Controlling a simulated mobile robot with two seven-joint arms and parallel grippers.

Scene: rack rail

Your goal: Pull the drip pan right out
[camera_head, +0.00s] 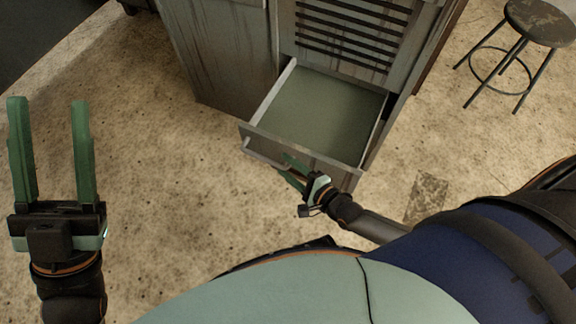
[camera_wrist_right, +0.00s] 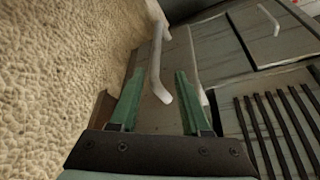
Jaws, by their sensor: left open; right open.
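The drip pan (camera_head: 312,112) is a shallow grey-green drawer at the bottom of the cabinet. It stands well out of its opening and looks empty. Its bar handle (camera_head: 266,154) runs along the front face; it also shows in the right wrist view (camera_wrist_right: 157,66). My right gripper (camera_head: 288,170) is open at the pan's front, close to the handle. In the right wrist view the handle's near end lies between the two green fingers (camera_wrist_right: 156,100), which are apart; I cannot tell whether they touch it. My left gripper (camera_head: 48,102) is open and empty, far left over the floor.
The grey cabinet (camera_head: 222,58) with a slatted front (camera_head: 352,30) stands behind the pan. A round stool (camera_head: 540,20) is at the upper right. A dark patch (camera_head: 428,190) lies on the floor to the right. The speckled floor left of the pan is clear.

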